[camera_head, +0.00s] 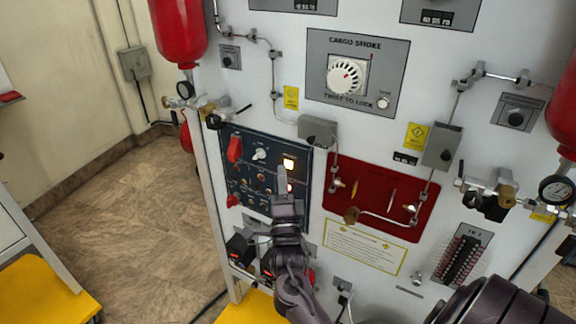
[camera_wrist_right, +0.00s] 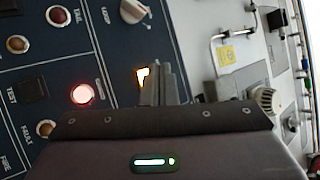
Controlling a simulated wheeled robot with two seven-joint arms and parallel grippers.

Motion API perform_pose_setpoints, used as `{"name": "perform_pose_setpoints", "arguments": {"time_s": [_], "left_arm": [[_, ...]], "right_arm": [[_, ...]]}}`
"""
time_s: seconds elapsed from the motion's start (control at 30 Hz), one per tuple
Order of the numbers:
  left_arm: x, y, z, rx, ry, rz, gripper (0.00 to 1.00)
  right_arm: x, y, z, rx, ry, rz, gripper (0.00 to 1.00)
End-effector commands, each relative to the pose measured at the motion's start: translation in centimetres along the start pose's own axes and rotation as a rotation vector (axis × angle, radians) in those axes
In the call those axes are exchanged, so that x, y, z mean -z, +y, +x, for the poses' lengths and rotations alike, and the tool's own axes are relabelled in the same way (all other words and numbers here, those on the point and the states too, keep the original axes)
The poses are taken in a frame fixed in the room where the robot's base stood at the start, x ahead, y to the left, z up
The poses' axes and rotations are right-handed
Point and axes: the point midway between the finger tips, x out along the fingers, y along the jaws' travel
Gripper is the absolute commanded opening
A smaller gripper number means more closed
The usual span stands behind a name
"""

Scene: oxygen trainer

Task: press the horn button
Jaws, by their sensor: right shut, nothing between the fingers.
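The dark blue control panel (camera_head: 236,182) carries several buttons, knobs and lamps. I cannot read which control is labelled horn. My right gripper (camera_head: 283,172) is shut and empty, its fingertips in front of the panel's right side. A lit yellow-white square (camera_head: 289,162) shows just above the fingertips. In the right wrist view the shut fingers (camera_wrist_right: 160,82) partly cover this square (camera_wrist_right: 143,76). A lit pinkish-red round lamp (camera_wrist_right: 82,93) is left of the fingers. Whether the fingertips touch the panel cannot be told. My left gripper is not in view.
A red panel (camera_head: 375,205) with metal tubing is right of the blue panel. A red switch guard (camera_head: 235,149) and a white knob (camera_head: 260,154) are on the blue panel. Red bottles and gauges (camera_head: 185,90) stick out at the sides. A cargo smoke dial (camera_head: 345,76) is above.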

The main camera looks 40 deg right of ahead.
Motion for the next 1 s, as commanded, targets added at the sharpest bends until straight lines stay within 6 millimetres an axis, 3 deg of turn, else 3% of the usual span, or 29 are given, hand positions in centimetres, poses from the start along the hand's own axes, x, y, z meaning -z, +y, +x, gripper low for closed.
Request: {"name": "perform_pose_setpoints", "arguments": {"time_s": [1.0], "left_arm": [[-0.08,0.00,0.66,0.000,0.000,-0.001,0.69]], "right_arm": [[0.60,0.58,0.81,0.001,0.000,0.000,0.00]]}}
